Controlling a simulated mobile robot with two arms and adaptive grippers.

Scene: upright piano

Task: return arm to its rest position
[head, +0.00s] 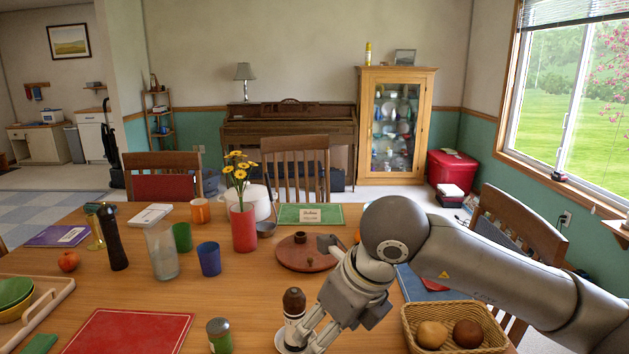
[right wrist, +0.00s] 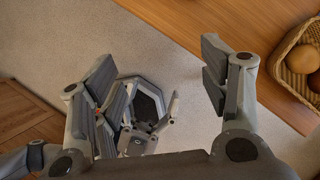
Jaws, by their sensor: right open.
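My right arm (head: 490,265) comes in from the right of the head view, bent over the near right part of the table. Its gripper (head: 312,336) points down at the near edge of the picture, beside a brown-topped white bottle. In the right wrist view the gripper (right wrist: 158,80) is open, with its fingers wide apart and nothing between them. Below it there is pale floor, with the table edge to the right. The left gripper does not show in the head view.
A chair (head: 520,225) stands at the right.

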